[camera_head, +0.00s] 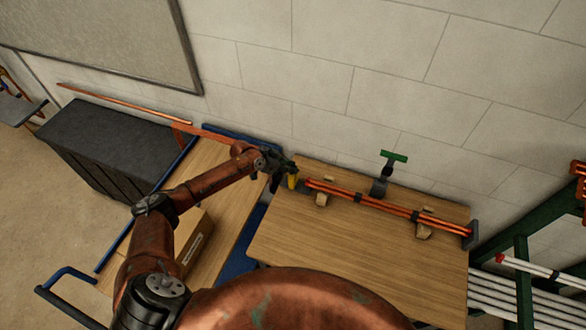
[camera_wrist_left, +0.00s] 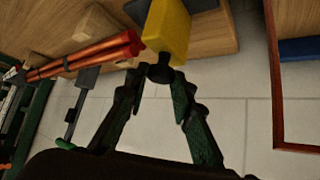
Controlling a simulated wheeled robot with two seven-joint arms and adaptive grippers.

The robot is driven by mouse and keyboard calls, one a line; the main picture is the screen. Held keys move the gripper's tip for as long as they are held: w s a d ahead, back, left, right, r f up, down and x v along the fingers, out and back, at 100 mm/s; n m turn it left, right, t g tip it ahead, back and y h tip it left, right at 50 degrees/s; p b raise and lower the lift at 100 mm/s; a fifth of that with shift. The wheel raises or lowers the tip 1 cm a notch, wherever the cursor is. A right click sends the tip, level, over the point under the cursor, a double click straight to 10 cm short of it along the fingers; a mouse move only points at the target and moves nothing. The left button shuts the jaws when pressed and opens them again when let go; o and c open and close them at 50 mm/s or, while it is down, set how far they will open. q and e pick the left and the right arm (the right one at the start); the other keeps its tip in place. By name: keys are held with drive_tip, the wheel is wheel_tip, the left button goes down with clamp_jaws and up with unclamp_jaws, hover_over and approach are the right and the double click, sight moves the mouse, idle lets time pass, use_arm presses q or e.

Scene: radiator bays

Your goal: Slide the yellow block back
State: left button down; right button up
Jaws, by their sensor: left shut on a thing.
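The yellow block (camera_head: 292,182) is at the far left end of the copper pipes, by the back left corner of the wooden table (camera_head: 340,265). In the left wrist view the yellow block (camera_wrist_left: 167,32) fills the top middle, with a dark round knob (camera_wrist_left: 159,73) on its near end. My left gripper (camera_head: 282,170) is at the block. Its fingertips (camera_wrist_left: 158,82) are closed around the knob. My right gripper does not show.
Copper pipes (camera_head: 385,207) lie on wooden supports (camera_head: 322,193) along the table. A green-handled tool (camera_head: 393,156) stands behind them. A wooden-topped cart with a box (camera_head: 197,243) is at left. The table's front is clear.

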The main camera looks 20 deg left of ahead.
use_arm(q)
drive_tip(key=c, duration=1.7)
unclamp_jaws()
drive_tip(key=shift+r, duration=0.1)
drive_tip(key=v, duration=1.2)
